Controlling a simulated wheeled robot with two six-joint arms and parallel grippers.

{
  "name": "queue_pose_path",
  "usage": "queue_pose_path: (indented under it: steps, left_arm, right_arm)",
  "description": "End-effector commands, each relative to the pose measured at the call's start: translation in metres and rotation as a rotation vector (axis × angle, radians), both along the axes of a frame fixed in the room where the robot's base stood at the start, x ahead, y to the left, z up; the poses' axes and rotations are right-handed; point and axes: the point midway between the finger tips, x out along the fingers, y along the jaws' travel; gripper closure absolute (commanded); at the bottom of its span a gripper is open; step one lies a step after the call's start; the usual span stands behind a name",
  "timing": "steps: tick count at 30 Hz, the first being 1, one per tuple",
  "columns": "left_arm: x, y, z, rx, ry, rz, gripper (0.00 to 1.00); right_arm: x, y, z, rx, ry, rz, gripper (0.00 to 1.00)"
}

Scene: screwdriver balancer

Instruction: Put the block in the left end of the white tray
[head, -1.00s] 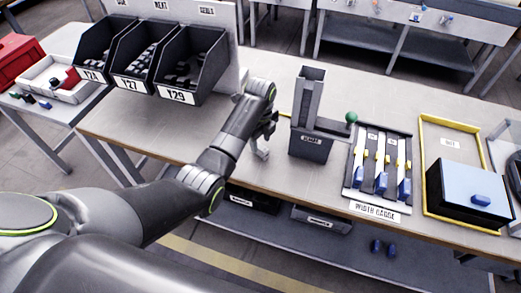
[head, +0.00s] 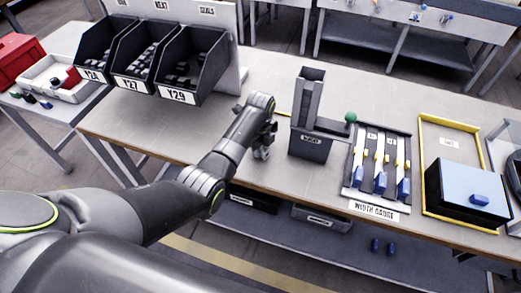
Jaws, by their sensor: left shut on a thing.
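The white tray (head: 32,76) stands on the side table at the far left, with a red piece (head: 72,78) inside it. My left gripper (head: 263,152) is above the front part of the workbench, left of the dark upright stand, and far to the right of the tray. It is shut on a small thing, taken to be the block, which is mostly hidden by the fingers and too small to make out. My right gripper is not in view.
Black bins (head: 190,65) stand at the back left of the workbench (head: 160,128). Right of my gripper are the dark stand (head: 310,145), the width gauge (head: 378,165) and a yellow-rimmed tray (head: 452,122) with a blue-topped box (head: 465,182). The bench between bins and gripper is clear.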

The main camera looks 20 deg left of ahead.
Motion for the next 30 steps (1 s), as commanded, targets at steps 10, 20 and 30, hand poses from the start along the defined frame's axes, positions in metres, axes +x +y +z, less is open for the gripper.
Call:
queue_pose_path:
  steps: [10, 20, 30]
  left_arm:
    - [0.001, 0.0, 0.014, 0.0, -0.003, 0.0, 1.0]
    - [0.001, 0.0, 0.076, 0.0, -0.005, -0.001, 1.0]
    - [0.0, 0.0, 0.101, 0.0, 0.0, 0.001, 1.0]
  right_arm:
    - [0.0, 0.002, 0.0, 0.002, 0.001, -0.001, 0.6]
    - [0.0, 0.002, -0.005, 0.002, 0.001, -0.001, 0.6]
    - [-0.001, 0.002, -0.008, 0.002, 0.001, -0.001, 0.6]
